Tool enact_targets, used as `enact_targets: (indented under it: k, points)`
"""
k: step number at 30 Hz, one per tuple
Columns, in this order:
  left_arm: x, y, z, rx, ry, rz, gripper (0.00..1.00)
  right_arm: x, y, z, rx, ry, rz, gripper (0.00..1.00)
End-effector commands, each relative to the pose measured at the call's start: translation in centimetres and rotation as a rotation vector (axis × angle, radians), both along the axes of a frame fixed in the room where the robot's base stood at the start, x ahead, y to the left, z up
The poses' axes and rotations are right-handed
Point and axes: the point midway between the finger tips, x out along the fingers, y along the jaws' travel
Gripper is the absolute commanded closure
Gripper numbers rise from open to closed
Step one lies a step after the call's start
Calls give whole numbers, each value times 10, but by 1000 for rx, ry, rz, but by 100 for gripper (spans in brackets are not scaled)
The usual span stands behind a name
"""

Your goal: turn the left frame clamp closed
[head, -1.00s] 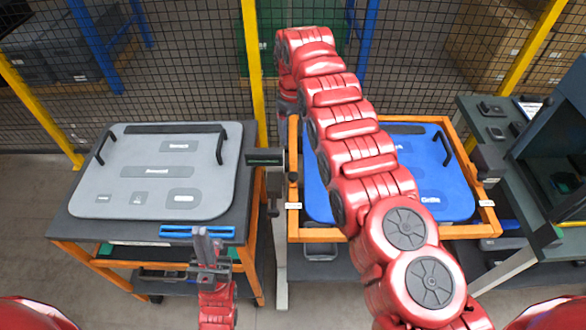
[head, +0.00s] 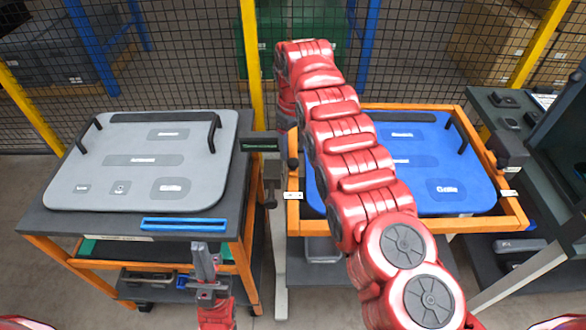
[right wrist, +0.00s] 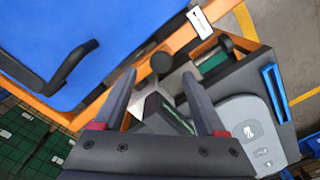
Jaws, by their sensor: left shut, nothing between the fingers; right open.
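The blue door panel (head: 400,170) lies in an orange frame (head: 420,233). The left frame clamp (head: 292,163) shows as a dark knob on the frame's left side, by a white label (head: 293,195). In the right wrist view a dark round knob (right wrist: 161,63) sits at the orange edge near a white label (right wrist: 200,23). My right gripper (right wrist: 159,78) is open, its fingertips pointing toward this knob; I cannot tell whether they touch it. In the head view my right arm hides most of that gripper. My left gripper (head: 201,255) is shut and empty, in front of the left cart.
A grey door panel (head: 145,155) lies on the left cart (head: 50,222), with a blue bar (head: 185,224) at its front edge. A dark box with a green display (head: 262,145) stands on a post between cart and frame. A dark bench (head: 500,135) stands at right.

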Motion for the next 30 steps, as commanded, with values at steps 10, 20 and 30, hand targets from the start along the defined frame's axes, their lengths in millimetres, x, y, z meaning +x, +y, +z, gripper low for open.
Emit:
enact_targets:
  k: [10, 20, 30]
  points:
    - [0, 0, 9, 0, -1, 0, 100, -1, 1, -45, -1, 4, 1, 26]
    - [0, 0, 8, 0, -1, 0, 100, -1, 1, -46, 0, 1, 1, 48]
    - [0, 0, 8, 0, -2, 0, 100, -1, 1, -46, -1, 2, 1, 100]
